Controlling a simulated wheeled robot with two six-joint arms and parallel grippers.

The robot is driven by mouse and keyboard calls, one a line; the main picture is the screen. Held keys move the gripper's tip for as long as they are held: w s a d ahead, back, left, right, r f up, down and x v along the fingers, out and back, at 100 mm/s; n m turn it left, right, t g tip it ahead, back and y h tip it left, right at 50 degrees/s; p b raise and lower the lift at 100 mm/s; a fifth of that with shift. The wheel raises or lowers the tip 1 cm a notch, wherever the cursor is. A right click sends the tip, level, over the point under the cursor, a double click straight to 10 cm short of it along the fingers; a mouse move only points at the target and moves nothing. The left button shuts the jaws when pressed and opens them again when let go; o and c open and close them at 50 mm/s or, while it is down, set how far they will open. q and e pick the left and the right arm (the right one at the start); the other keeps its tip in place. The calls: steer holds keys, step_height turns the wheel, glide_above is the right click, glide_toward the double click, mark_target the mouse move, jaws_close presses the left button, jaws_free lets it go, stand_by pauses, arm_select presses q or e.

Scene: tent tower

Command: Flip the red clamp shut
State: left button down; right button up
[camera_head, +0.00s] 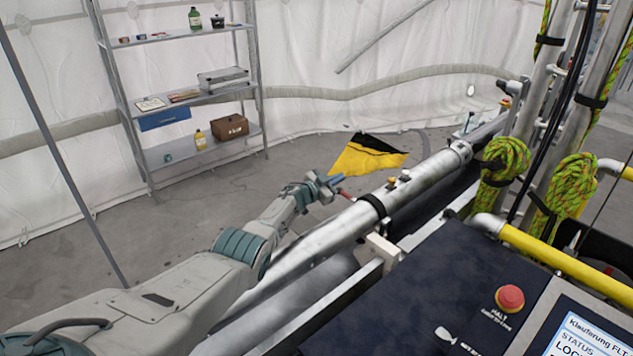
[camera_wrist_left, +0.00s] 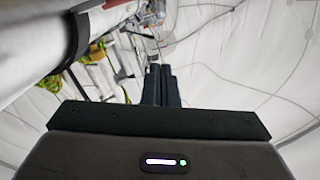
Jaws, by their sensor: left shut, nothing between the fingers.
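A small red part, which looks like the red clamp's lever (camera_head: 346,194), sits at the side of the large silver tube (camera_head: 330,233) in the head view. My left gripper (camera_head: 335,181) is just beside and above it, with its fingers closed and empty. Whether the fingertips touch the red part cannot be told. In the left wrist view the shut fingers (camera_wrist_left: 161,85) point away from the camera, and a bit of red (camera_wrist_left: 122,3) shows at the top edge beside the pale tube (camera_wrist_left: 35,45). The rest of the clamp is hidden. My right gripper is not in view.
A yellow and black cloth (camera_head: 367,156) lies on the floor behind the tube. A metal shelf (camera_head: 190,95) stands at the back left. A dark control panel with a red stop button (camera_head: 509,297) and green rope coils (camera_head: 503,160) fill the right. Floor left of the tube is clear.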

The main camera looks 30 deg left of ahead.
arm_select(q)
steer(key=p+v, duration=0.3)
steer(key=v, duration=0.7)
steer(key=shift+p, duration=0.3)
steer(key=shift+f, duration=0.15)
